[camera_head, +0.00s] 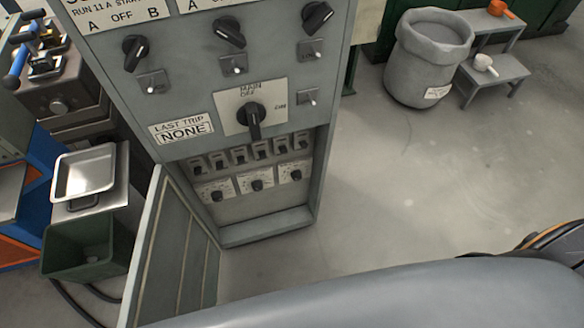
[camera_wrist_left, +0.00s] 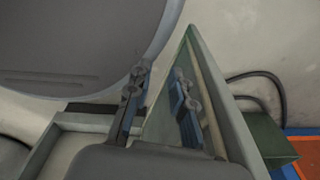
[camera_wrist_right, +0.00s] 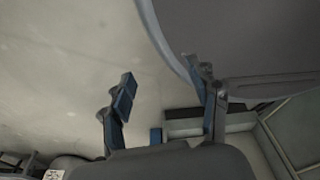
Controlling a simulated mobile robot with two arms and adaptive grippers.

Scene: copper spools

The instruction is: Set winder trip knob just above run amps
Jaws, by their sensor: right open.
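A grey control cabinet (camera_head: 262,212) stands in the head view with its lower door (camera_head: 165,260) swung open to the left. Inside is a row of three small black knobs on white dials: left (camera_head: 217,196), middle (camera_head: 257,185) and right (camera_head: 296,175). Their labels are too small to read, so I cannot tell which is the winder's. My left gripper (camera_wrist_left: 160,100) is open, with the door (camera_wrist_left: 235,125) close by its fingers; contact is unclear. My right gripper (camera_wrist_right: 162,98) is open and empty, above the floor and the cabinet's base. Neither gripper shows in the head view.
Above the dials is a row of small black switches (camera_head: 240,155). Higher up are the main rotary switch (camera_head: 252,117) and a "LAST TRIP NONE" plate (camera_head: 182,129). A metal tray (camera_head: 85,173) and green bin (camera_head: 85,245) stand left.

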